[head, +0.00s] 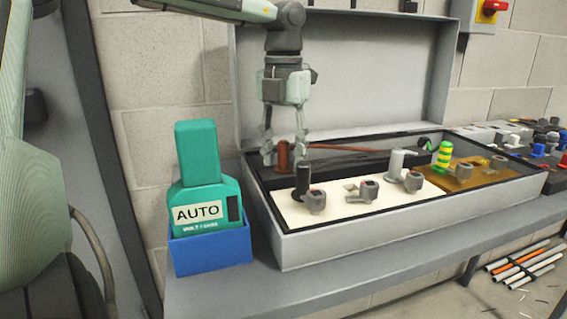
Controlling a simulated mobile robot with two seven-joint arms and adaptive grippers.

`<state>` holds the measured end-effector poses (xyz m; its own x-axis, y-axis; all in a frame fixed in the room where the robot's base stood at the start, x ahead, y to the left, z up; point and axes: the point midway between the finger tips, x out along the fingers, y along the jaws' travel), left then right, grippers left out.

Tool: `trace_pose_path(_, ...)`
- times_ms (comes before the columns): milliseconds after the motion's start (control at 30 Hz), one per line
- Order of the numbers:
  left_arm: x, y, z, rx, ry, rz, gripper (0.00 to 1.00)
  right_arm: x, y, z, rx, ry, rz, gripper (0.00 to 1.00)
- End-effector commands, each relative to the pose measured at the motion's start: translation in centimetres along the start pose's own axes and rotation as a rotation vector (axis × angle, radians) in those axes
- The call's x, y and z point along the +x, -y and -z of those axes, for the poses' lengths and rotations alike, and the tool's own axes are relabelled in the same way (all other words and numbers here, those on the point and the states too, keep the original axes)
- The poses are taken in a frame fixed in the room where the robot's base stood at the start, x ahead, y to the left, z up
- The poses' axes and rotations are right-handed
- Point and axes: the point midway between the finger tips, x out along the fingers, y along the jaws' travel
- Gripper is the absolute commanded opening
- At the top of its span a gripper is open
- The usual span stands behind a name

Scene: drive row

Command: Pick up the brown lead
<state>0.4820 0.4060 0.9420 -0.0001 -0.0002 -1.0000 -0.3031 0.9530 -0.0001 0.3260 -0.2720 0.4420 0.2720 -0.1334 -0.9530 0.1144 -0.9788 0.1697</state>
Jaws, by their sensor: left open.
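The brown lead (283,152) has an upright brown end in the back left of the open grey case (340,245). A reddish-brown length runs right along the back of the case, apparently part of it. My left gripper (285,161) points down from above and is open. Its two fingers stand on either side of the brown end, with gaps visible; whether they touch it I cannot tell. My right gripper is not in view.
Close in front stands a black lead end (302,181). Further right are a grey end (397,163) and a green-yellow one (443,157). A green AUTO meter (203,185) sits in a blue holder (212,250) left of the case. The raised lid (350,75) stands behind.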

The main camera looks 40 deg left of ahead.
Motion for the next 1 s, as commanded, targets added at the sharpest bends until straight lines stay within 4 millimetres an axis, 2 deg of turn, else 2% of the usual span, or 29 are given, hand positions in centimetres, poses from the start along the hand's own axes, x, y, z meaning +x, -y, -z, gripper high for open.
trace_pose_path(133, 0.0, 0.0, 0.0, 0.0, 0.0, 0.0, 0.44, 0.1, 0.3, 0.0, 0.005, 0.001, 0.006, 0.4)
trace_pose_path(167, 0.0, 0.0, 0.0, 0.0, 0.0, 0.0, 0.41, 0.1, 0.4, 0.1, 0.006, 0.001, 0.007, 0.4)
trace_pose_path(500, -0.1, 0.0, 0.0, 0.0, 0.0, 0.0, 0.0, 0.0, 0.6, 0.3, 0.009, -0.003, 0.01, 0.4)
trace_pose_path(833, -0.1, 0.0, 0.0, 0.0, 0.001, 0.0, 0.0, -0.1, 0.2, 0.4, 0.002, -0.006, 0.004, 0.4)
trace_pose_path(1000, -1.1, 0.0, 0.0, 0.0, 0.002, 0.0, 0.0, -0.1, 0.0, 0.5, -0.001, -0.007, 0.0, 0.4)
